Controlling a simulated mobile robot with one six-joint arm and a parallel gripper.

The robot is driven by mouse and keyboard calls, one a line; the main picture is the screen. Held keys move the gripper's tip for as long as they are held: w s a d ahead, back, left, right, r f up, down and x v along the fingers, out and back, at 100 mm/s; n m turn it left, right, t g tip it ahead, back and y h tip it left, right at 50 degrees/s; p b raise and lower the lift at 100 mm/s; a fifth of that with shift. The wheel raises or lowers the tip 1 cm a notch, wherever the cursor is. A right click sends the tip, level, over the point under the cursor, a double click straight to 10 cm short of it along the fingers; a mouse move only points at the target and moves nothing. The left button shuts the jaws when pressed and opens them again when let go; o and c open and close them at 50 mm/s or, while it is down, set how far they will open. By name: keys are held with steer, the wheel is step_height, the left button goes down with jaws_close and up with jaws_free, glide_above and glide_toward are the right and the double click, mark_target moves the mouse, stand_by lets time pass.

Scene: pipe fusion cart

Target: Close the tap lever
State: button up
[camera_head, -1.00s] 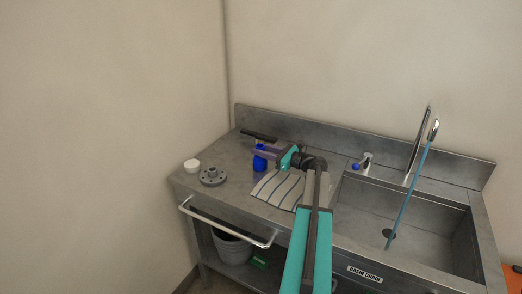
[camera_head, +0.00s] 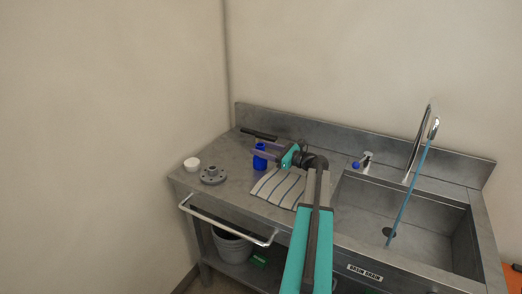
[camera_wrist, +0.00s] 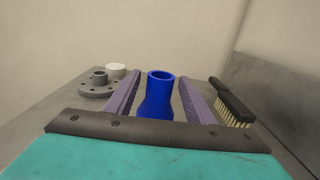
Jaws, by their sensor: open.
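The tap lever (camera_head: 367,159), a small metal handle with a blue end, stands on the sink's back ledge, left of the tall curved spout (camera_head: 417,145). A thin blue stream (camera_head: 408,195) runs from the spout down to the drain. My gripper (camera_head: 260,152) is well left of the lever, over the worktop. Its jaws are open, with a blue hollow fitting (camera_wrist: 158,95) standing upright between the two purple fingers. In the wrist view gaps show on both sides of the fitting. The lever is out of the wrist view.
A striped cloth (camera_head: 277,187) lies below my gripper. A grey flange (camera_head: 212,175), a white cap (camera_head: 192,164) and a black-handled brush (camera_head: 259,134) lie nearby. The basin (camera_head: 430,225) is on the right. A bucket (camera_head: 232,245) stands on the lower shelf.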

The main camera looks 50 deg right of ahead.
steer(key=b+v, duration=0.2)
steer(key=v, duration=0.9)
steer(key=shift+s, duration=0.3)
steer(key=shift+c, duration=0.4)
